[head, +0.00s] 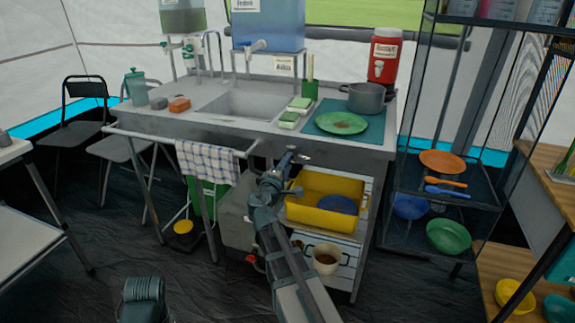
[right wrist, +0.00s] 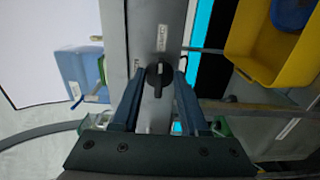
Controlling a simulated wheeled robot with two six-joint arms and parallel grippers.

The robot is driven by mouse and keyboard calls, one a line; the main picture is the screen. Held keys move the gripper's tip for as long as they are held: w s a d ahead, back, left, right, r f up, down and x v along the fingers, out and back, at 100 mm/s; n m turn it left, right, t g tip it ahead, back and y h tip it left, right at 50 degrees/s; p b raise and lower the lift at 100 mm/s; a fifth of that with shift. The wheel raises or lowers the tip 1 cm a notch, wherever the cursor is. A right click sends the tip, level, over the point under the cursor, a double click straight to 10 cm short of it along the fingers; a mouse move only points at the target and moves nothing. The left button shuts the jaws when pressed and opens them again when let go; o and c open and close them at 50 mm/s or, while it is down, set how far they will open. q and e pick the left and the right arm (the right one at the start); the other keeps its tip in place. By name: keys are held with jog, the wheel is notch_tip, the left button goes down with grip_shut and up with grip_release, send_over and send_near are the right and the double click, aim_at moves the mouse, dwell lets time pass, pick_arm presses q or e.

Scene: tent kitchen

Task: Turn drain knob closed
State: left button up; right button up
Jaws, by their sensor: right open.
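The drain knob (right wrist: 158,76) is a small dark round knob with a raised bar, on the grey front panel of the sink unit (right wrist: 160,15). A small white label (right wrist: 162,38) is beside it. My right gripper (right wrist: 159,84) is open, with one blue-grey finger on each side of the knob and a gap to each. In the head view, my right gripper (head: 286,170) is at the front edge of the sink counter (head: 340,152), and I cannot make out the knob there.
A rail with a checked towel (head: 207,162) runs along the counter's front, left of my right gripper. A yellow tub (head: 310,185) sits on a shelf below, close to the right arm. A dark shelf rack (head: 440,185) stands to the right.

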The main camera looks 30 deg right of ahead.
jog(key=shift+s, duration=0.1)
jog(key=v, duration=1.3)
jog(key=shift+s+a, duration=0.2)
jog(key=shift+a, duration=0.05)
jog(key=s+a+f+m+g+y, duration=0.5)
jog(key=a+f, duration=0.5)
jog(key=f, duration=0.5)
jog(key=s+a+f+g+y, duration=0.3)
jog(key=s+a, duration=0.3)
jog(key=a, duration=0.1)
jog(key=s+a+f+g+y, duration=0.3)
jog(key=s+a+f+y, duration=0.15)
jog(key=a, duration=0.35)
notch_tip(320, 180, up, 34)
jog(key=s+a+p, duration=0.1)
jog(key=s+p, duration=0.1)
jog(key=p, duration=3.1)
jog(key=shift+a+r+n+g+p, duration=0.15)
jog(key=shift+a+n+g+p, duration=0.15)
jog(key=shift+n+g, duration=0.1)
